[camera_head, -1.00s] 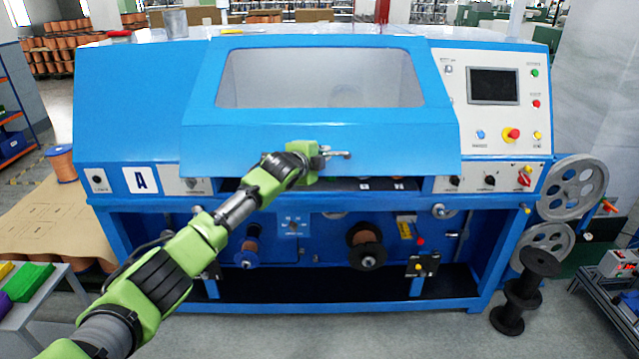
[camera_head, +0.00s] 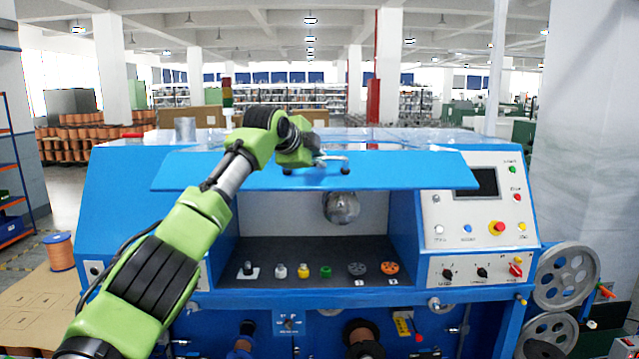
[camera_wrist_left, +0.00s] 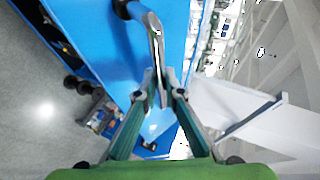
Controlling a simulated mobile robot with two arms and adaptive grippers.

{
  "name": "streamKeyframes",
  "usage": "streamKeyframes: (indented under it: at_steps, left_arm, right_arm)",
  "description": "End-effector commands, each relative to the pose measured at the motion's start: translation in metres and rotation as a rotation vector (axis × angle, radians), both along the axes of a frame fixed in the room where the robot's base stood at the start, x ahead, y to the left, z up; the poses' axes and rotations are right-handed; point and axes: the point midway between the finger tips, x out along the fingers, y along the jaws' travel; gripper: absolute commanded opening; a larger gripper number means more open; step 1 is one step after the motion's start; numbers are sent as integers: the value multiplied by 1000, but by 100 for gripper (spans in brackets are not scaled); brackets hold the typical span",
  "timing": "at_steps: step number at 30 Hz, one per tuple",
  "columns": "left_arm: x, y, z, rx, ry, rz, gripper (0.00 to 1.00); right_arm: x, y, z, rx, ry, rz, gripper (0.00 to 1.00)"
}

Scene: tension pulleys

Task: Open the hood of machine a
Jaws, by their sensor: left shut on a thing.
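The blue machine marked A earlier has its hood (camera_head: 400,172) swung up, its front panel now seen nearly edge-on above the open bay. The hood's metal handle (camera_head: 333,158) is at the hood's front edge; it also shows in the left wrist view (camera_wrist_left: 155,45) as a bar on black mounts. My left gripper (camera_head: 312,160) is at the handle, and in the left wrist view its fingers (camera_wrist_left: 165,95) are closed around the bar's end. My right gripper is in neither view.
The open bay (camera_head: 300,245) holds a metal ball-like part (camera_head: 341,207) and a row of small coloured parts (camera_head: 326,271) on its dark floor. A control panel (camera_head: 480,215) is at right. Grey pulleys (camera_head: 566,275) stand beside the machine. A copper spool (camera_head: 59,252) is at left.

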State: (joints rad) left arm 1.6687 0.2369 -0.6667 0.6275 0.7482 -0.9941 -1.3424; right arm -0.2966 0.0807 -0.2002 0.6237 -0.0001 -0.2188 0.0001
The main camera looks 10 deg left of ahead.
Motion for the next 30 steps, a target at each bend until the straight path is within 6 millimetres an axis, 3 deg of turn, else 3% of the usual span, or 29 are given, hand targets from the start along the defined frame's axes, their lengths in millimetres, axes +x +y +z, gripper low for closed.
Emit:
streamKeyframes:
  at_steps: [6,18,21,30]
  left_arm:
    - [-4,2,13,0,2,4,0]
    - [-4,3,14,0,3,5,0]
    - [-4,3,14,0,3,5,26]
    - [-4,3,14,1,3,4,26]
  right_arm:
    - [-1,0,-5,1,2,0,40]
    - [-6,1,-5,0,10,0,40]
    - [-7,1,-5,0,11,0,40]
    - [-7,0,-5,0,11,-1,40]
